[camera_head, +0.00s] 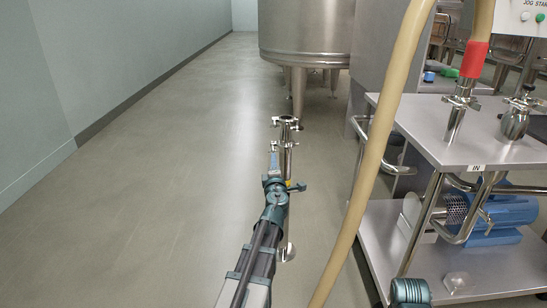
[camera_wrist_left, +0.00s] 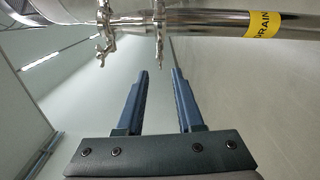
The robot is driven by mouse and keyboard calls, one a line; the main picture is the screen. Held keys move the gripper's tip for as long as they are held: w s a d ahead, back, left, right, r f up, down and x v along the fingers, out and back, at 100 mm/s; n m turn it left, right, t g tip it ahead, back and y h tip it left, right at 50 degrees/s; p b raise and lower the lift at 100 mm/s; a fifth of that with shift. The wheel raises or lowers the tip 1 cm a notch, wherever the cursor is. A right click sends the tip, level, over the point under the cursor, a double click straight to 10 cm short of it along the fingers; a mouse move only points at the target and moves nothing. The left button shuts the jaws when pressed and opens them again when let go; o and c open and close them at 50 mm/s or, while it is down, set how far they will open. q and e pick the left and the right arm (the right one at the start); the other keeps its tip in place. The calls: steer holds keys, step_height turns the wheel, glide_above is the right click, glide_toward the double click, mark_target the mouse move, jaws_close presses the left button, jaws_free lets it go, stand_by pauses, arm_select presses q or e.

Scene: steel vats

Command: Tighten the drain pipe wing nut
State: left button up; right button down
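The steel drain pipe (camera_wrist_left: 208,22) runs across the top of the left wrist view, with a yellow DRAIN label (camera_wrist_left: 262,24) at right. Two clamps with hanging parts sit on it: one with a wing nut (camera_wrist_left: 103,50) at left, and one (camera_wrist_left: 158,40) nearer the middle. In the head view the pipe stands upright, with a clamp (camera_head: 286,122) at its top. My left gripper (camera_wrist_left: 160,72) is open and empty, its blue fingertips just short of the pipe and below the middle clamp. It also shows in the head view (camera_head: 274,158), beside the pipe.
A steel cart (camera_head: 480,140) with a blue pump (camera_head: 495,215) stands at right. A thick tan hose (camera_head: 375,140) hangs between the pipe and the cart. A large steel vat (camera_head: 305,35) stands behind. The floor to the left is clear up to the wall (camera_head: 100,60).

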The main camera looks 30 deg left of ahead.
arm_select(q)
steer(key=v, duration=0.5)
steer(key=shift+w, duration=0.1)
steer(key=m, duration=3.6)
steer(key=shift+r, duration=0.1)
steer(key=shift+a, duration=0.1)
